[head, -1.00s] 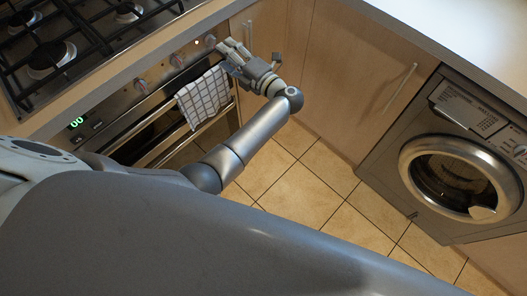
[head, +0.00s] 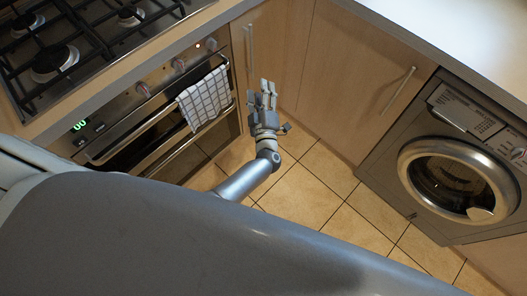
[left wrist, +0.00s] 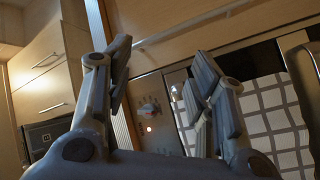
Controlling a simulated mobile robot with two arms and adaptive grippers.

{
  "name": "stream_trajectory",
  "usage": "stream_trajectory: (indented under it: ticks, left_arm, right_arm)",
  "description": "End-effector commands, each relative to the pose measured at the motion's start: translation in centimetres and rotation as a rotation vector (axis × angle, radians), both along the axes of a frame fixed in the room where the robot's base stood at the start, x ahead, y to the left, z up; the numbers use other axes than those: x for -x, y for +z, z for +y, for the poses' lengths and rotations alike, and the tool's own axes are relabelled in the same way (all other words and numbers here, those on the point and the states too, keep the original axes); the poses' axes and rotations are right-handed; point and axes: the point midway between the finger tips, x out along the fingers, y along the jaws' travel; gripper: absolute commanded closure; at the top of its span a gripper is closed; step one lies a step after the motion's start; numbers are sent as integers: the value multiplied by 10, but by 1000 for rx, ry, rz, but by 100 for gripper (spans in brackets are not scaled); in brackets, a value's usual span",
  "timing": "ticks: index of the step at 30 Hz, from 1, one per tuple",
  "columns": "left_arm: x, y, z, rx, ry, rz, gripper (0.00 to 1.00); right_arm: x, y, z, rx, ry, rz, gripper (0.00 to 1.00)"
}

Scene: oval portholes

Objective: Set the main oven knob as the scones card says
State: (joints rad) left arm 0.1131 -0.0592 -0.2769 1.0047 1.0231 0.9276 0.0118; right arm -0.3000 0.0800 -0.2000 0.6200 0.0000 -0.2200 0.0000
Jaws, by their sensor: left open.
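The oven (head: 112,128) stands at the left under the hob, with several knobs on its slanted front panel. One knob (head: 211,44) is at the panel's right end by a small lit lamp, another knob (head: 179,65) is in the middle, and a third knob (head: 143,90) is further left. My left gripper (head: 265,88) is open and empty, to the right of the oven and apart from the knobs. In the left wrist view a knob (left wrist: 150,108) shows between its fingers, above the lit lamp. The knob markings are too small to read. I see no scones card. My right gripper is out of view.
A checked towel (head: 204,98) hangs over the oven door handle. The gas hob (head: 75,45) is above. Wooden cupboards (head: 340,75) with bar handles and a washing machine (head: 455,175) stand to the right. The tiled floor (head: 300,195) is clear.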

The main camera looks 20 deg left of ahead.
Motion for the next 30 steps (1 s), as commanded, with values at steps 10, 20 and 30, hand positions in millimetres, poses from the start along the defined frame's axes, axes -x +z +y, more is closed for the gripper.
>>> stream_trajectory:
  ticks: [10,20,30]
  left_arm:
    - [24,-63,-24,-131,-194,203,49]
    - [57,-118,-40,-227,-345,380,49]
    - [94,-166,-50,-298,-469,536,49]
  right_arm:
    - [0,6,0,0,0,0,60]
    - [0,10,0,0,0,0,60]
    - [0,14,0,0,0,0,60]
